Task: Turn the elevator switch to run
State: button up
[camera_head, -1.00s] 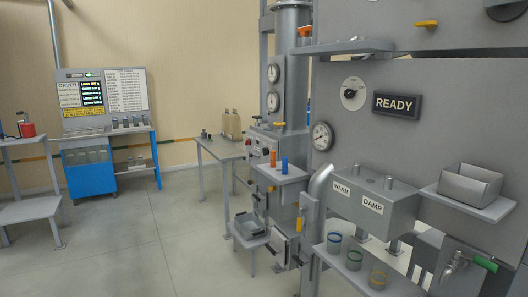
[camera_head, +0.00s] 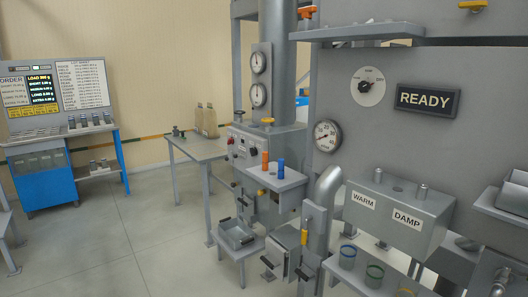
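A grey control box (camera_head: 248,147) on the front of the silo column carries small knobs and red and dark buttons; its labels are too small to read, so I cannot tell which is the elevator switch or how it is set. A round white dial with a dark knob (camera_head: 368,86) is on the grey panel at the right, beside a READY sign (camera_head: 427,100). My gripper is not in view.
A shelf with orange and blue cylinders (camera_head: 272,172) juts out below the control box. A WARM and DAMP box (camera_head: 395,212) and a low shelf of jars fill the right. A side table (camera_head: 198,148) stands left of the silo. The floor (camera_head: 150,235) at front left is clear.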

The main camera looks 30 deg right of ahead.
aim_at(253, 151)
jog(key=z, duration=0.35)
jog(key=i, duration=1.2)
jog(key=u, duration=1)
jog(key=i, duration=1.5)
jog(key=u, duration=0.05)
